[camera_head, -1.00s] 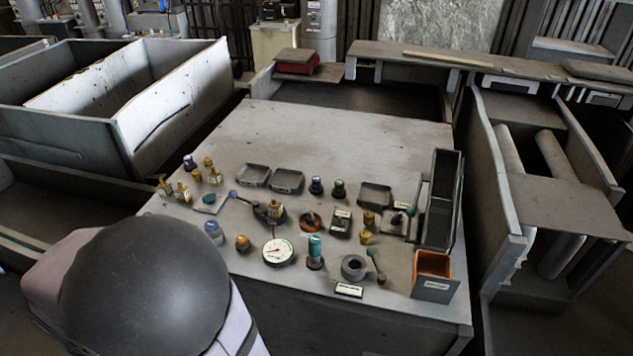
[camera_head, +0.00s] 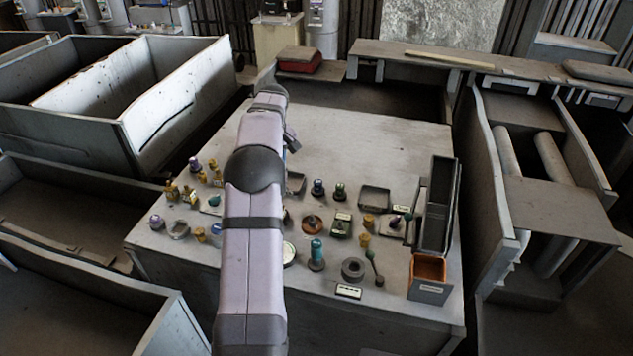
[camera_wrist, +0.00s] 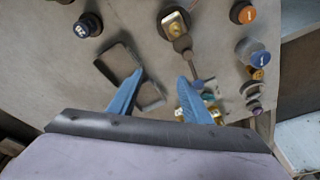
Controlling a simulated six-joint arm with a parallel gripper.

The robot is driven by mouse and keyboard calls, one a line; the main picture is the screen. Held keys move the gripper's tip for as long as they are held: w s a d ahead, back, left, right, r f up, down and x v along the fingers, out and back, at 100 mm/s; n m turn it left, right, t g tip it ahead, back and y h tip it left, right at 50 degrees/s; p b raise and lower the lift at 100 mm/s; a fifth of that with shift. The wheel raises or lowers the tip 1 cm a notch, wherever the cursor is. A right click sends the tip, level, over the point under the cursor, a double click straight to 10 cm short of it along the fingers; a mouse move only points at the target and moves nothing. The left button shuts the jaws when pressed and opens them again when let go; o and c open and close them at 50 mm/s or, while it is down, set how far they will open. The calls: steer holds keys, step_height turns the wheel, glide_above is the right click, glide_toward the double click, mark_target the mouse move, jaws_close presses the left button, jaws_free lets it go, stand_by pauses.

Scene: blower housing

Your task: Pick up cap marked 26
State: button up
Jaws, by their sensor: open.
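Several small caps stand on the grey table (camera_head: 350,135). In the wrist view a dark blue cap (camera_wrist: 87,25) at upper left bears a white two-digit mark that I cannot read surely. An orange cap (camera_wrist: 243,13) and a blue-and-grey cap (camera_wrist: 252,52) at right each seem marked 1. I cannot tell which cap is marked 26. My gripper (camera_wrist: 160,80) is open, its two blue fingers apart and empty, above a shallow tray (camera_wrist: 120,63) and a lever-like part (camera_wrist: 182,42). In the head view my arm hides part of the table.
A dark upright holder (camera_head: 438,205) and an orange-lined bin (camera_head: 429,277) stand at the table's right. A grey ring (camera_head: 353,269), a teal-topped part (camera_head: 316,252) and another tray (camera_head: 374,199) stand at centre right. The table's far part is mostly clear.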

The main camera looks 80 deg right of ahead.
steer(key=m, duration=0.1)
glide_toward(319, 182)
steer(key=x, duration=0.2)
steer(key=shift+h, duration=0.4)
steer(key=shift+a+p+x, duration=0.15)
steer(key=shift+p+x, duration=1.1)
steer(key=shift+x, duration=0.5)
steer(key=shift+a+p+x, duration=0.15)
steer(key=shift+p+x, duration=1.1)
steer(key=shift+x, duration=0.5)
steer(key=shift+w, duration=0.1)
steer(key=c, duration=1.1)
